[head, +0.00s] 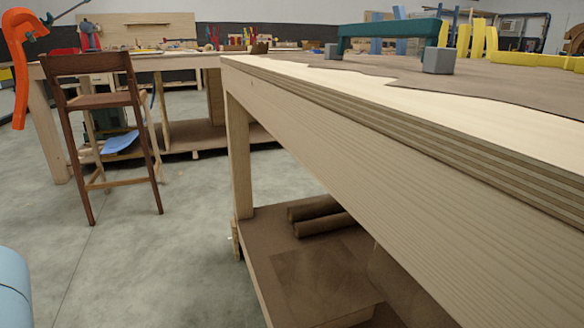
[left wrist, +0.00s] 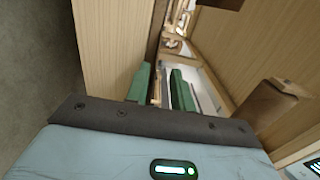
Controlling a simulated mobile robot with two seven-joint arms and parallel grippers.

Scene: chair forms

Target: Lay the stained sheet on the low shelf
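The low shelf (head: 262,238) runs under the near wooden workbench in the head view. A darker brown flat rectangle (head: 325,275) lies on it, its surface uneven in tone; it may be the stained sheet, but I cannot tell for sure. My left gripper (left wrist: 161,84) shows in the left wrist view with its two green fingers apart. I see nothing clearly held between them, only wooden structures beyond. It does not show in the head view. My right gripper is in neither view.
Two brown rolls (head: 322,217) lie at the shelf's back. The bench's thick edge (head: 400,110) and leg (head: 239,155) bound the shelf opening. A brown bar chair (head: 100,100) stands at left. The grey floor (head: 150,250) between is clear. Grey blocks (head: 438,61) sit on the benchtop.

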